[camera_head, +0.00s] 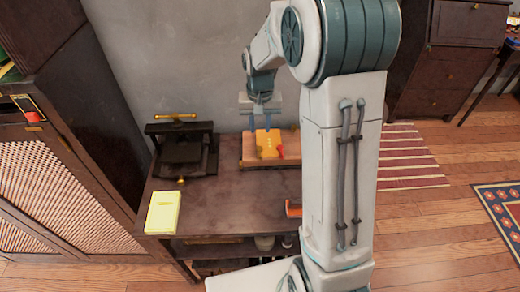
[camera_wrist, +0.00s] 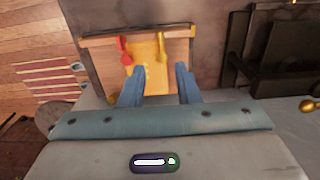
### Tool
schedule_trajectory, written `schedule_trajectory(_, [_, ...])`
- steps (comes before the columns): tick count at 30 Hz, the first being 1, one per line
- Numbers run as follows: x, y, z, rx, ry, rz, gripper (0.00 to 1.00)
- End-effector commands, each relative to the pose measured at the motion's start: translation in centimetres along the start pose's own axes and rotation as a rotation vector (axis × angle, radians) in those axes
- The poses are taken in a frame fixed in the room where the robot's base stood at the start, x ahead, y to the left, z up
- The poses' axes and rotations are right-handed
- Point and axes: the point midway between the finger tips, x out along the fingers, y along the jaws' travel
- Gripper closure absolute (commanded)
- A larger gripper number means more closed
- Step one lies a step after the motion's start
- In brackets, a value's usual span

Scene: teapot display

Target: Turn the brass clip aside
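The brass clip (camera_wrist: 161,47) lies against a pale orange-yellow panel (camera_wrist: 146,50) in the wrist view, right of a red clip (camera_wrist: 125,46). The panel sits in a wooden frame (camera_wrist: 97,42). In the head view, the yellow panel (camera_head: 263,138) and red clip (camera_head: 281,152) show on the table, close beneath my gripper (camera_head: 261,122). My gripper (camera_wrist: 159,87) also shows in the wrist view, its two blue fingers apart with nothing held between them. The brass clip appears ahead of the gap between the fingertips. Contact with the panel cannot be told.
A dark press (camera_head: 183,150) with brass handles stands left on the table (camera_head: 225,205). A yellow book (camera_head: 162,212) lies at the front left corner. An orange object (camera_head: 293,208) is partly hidden by my arm. The table's middle is clear.

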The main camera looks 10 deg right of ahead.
Motion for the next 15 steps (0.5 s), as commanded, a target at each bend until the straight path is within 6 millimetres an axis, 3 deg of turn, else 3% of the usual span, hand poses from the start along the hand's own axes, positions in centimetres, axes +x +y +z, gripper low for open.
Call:
schedule_trajectory(9, [7.0, 0.0, 0.2, -0.001, -0.007, 0.002, 0.71])
schedule_trajectory(15, [10.0, 0.0, 0.1, -0.001, -0.003, 0.001, 0.71])
